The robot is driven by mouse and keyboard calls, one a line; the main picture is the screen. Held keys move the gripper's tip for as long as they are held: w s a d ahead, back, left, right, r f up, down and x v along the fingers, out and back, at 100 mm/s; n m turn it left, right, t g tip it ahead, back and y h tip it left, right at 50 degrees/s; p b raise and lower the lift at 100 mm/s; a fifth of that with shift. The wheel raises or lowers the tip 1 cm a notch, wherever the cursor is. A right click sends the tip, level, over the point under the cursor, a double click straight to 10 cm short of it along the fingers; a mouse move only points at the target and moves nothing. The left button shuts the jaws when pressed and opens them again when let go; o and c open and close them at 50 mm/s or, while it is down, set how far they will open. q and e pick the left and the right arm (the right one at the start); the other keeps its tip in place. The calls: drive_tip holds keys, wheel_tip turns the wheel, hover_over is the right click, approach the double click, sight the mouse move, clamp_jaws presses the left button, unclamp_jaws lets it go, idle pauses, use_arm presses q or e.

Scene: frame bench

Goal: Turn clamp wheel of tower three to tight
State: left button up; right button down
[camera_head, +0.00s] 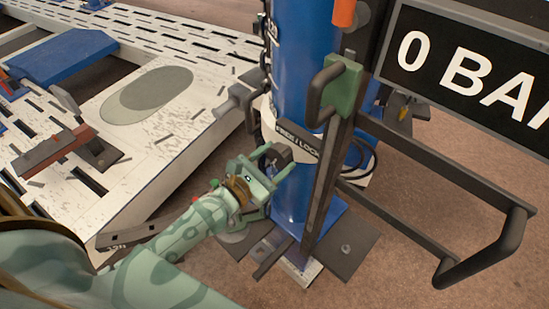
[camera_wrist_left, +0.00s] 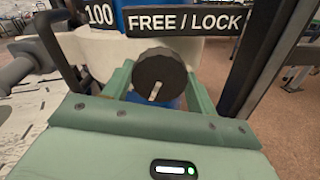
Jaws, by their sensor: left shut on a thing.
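The clamp wheel is a dark round knob (camera_wrist_left: 160,76) with a pale mark near its lower edge. In the left wrist view it sits between the fingers of my left gripper (camera_wrist_left: 160,88), below a black "FREE / LOCK" label (camera_wrist_left: 186,21). My left gripper (camera_head: 273,163) is shut on the clamp wheel at the blue tower (camera_head: 300,70) in the head view. There the label (camera_head: 297,139) wraps the tower's white collar just above the gripper. The wheel is partly hidden by the fingers in the head view. My right gripper is not in view.
A black sign reading "0 BA" (camera_head: 475,70) stands right of the tower. A dark bar frame (camera_head: 480,195) juts out below it. A green block with a dark handle (camera_head: 343,88) is above the wheel. A white slotted bench (camera_head: 190,120) lies left.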

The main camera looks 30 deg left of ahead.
use_arm(q)
drive_tip(key=m+p, duration=0.1)
drive_tip(key=m, duration=0.3)
drive_tip(key=shift+r+p, duration=0.1)
drive_tip(key=shift+p, duration=0.2)
drive_tip(key=m+p, duration=0.1)
drive_tip(key=m, duration=0.2)
drive_tip(key=shift+m+p, duration=0.4)
drive_tip(key=m+p, duration=0.2)
drive_tip(key=m, duration=0.2)
drive_tip(key=shift+d, duration=0.1)
drive_tip(key=m+p, duration=0.2)
drive_tip(key=m, duration=0.2)
drive_tip(key=m+p, duration=0.1)
drive_tip(key=m, duration=0.2)
drive_tip(key=shift+m+p, duration=0.3)
drive_tip(key=m, duration=0.1)
drive_tip(key=m+p, duration=0.1)
drive_tip(key=m, duration=0.2)
drive_tip(key=shift+f+m, duration=0.25)
drive_tip(key=shift+m, duration=0.05)
drive_tip(key=m+p, duration=0.1)
drive_tip(key=m, duration=0.2)
drive_tip(key=shift+m, duration=0.3)
drive_tip(key=shift+f+m+p, duration=0.15)
drive_tip(key=shift+m+p, duration=0.3)
drive_tip(key=shift+m, duration=1.25)
